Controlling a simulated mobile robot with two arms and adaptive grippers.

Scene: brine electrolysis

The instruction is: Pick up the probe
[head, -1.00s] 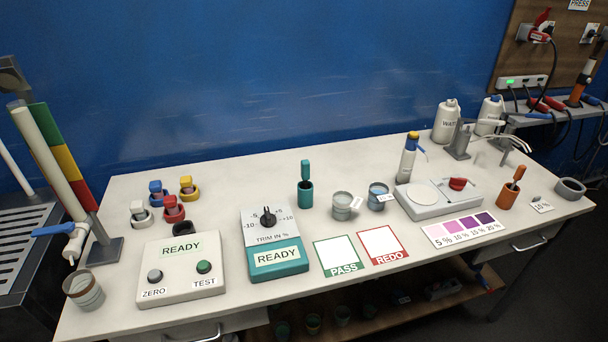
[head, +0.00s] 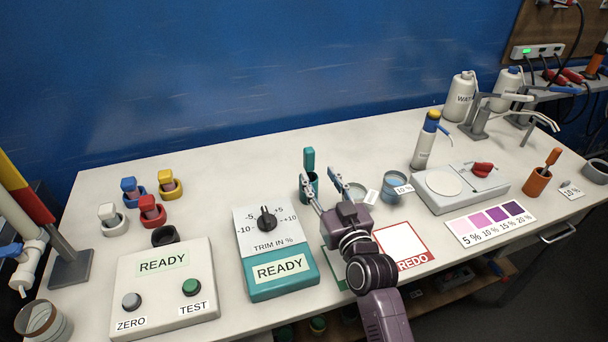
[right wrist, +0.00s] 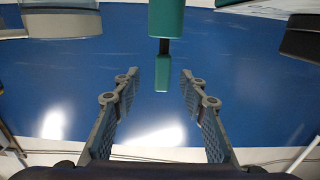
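The probe (head: 309,159) has a teal handle and stands upright in a teal holder (head: 312,185) behind the trim box. My right gripper (head: 319,178) is open and empty in front of the holder, its fingers pointing at it. In the right wrist view, which looks upside down, the probe handle (right wrist: 162,73) lies in line with the gap between the open fingers (right wrist: 160,90), and the holder (right wrist: 166,18) is at the top. I cannot tell whether the handle is between the fingertips or just beyond them. My left gripper is not in view.
The trim box (head: 276,274) stands left of my right arm. Bench behind the holder is clear.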

